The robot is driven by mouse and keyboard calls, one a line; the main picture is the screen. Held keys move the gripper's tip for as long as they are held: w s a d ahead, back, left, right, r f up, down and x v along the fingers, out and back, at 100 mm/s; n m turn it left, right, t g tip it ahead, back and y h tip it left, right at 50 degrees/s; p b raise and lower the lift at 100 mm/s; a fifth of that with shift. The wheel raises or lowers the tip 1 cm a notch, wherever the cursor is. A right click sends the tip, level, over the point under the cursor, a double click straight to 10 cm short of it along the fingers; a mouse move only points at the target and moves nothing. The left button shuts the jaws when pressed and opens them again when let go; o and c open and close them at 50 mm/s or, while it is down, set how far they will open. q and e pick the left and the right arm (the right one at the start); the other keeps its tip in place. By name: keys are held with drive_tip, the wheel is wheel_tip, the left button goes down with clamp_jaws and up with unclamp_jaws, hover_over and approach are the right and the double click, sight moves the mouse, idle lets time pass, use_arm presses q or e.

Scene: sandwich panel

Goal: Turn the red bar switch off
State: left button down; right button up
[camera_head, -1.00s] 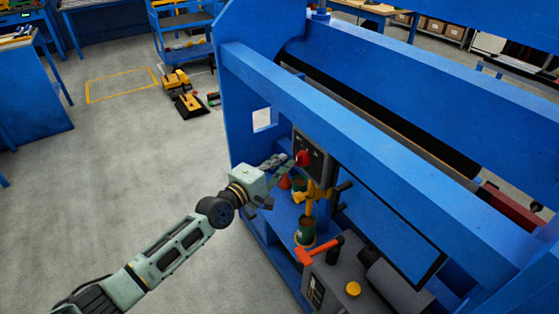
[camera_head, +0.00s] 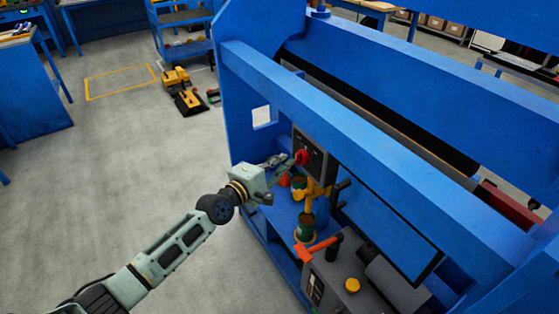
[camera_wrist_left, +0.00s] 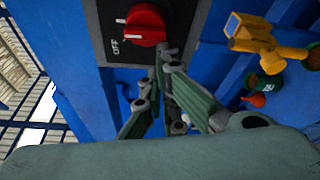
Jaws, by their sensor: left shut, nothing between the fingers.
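The red bar switch (camera_head: 302,157) is a round red knob on a dark panel (camera_head: 318,160) fixed to the blue machine. In the left wrist view the red knob (camera_wrist_left: 145,24) shows at the top, with a white mark on its left side and the word OFF on the panel left of it. My left gripper (camera_head: 284,160) is shut and empty, close to the knob. In the left wrist view its fingertips (camera_wrist_left: 165,52) are together just below the knob's lower right edge; I cannot tell if they touch it. My right gripper is not in view.
A yellow tool (camera_wrist_left: 262,42) is to the right of the panel in the left wrist view. Below the panel, the machine's shelf holds green cans (camera_head: 306,222), an orange-headed hammer (camera_head: 318,248) and a grey box with a yellow button (camera_head: 352,285). Open floor lies left.

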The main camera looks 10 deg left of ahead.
use_arm(q)
drive_tip(key=shift+s+d+f+n+p, duration=0.1)
drive_tip(key=shift+f+n+p, duration=0.1)
drive_tip(key=shift+n+p, duration=0.15)
idle(1.3)
idle(0.9)
